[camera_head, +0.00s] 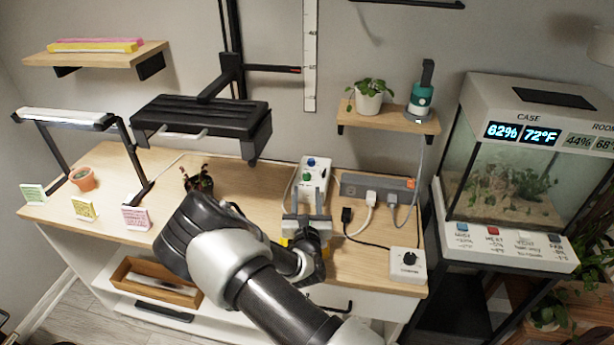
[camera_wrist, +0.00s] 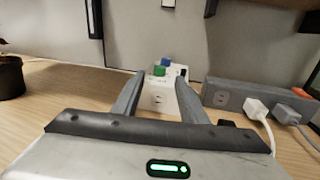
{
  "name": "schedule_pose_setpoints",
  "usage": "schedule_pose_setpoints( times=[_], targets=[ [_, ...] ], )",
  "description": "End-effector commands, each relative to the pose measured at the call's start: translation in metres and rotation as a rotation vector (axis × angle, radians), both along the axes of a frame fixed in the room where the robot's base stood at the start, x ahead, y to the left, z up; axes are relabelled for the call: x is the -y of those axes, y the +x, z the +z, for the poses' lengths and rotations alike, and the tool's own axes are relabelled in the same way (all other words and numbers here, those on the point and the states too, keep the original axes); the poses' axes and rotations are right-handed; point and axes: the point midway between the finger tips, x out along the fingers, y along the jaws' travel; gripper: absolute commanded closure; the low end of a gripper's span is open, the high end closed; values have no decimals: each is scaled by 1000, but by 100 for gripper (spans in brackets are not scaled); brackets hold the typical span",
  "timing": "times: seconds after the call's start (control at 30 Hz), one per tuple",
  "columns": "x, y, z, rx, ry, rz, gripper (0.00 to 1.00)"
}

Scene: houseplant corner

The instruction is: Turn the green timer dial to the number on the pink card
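A white timer box (camera_head: 313,172) stands on the wooden desk with a green dial (camera_head: 306,176) and a blue dial (camera_head: 311,162) on top. In the wrist view the green dial (camera_wrist: 159,70) is in front of the blue dial (camera_wrist: 166,62), with a socket on the box's front face. My gripper (camera_head: 306,196) is open and empty on the near side of the box, its fingers pointing at it. In the wrist view the green dial appears between the fingertips. The pink card (camera_head: 136,218) stands at the desk's left front; its text is too small to read. The dial's setting is unclear.
A grey power strip (camera_head: 378,187) with plugs and cords lies right of the box. A white box with a black knob (camera_head: 408,262) is at the front right. Yellow (camera_head: 83,210) and green (camera_head: 33,194) cards stand left. A black lamp (camera_head: 200,120) overhangs the desk.

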Motion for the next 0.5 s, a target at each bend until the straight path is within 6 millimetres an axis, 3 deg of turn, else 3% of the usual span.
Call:
schedule_pose_setpoints(
  times=[0.2, 0.5],
  targets=[
    [1, 48, 0, 3, 1, -1, 61],
    [0, 88, 0, 1, 0, -2, 61]
  ],
)
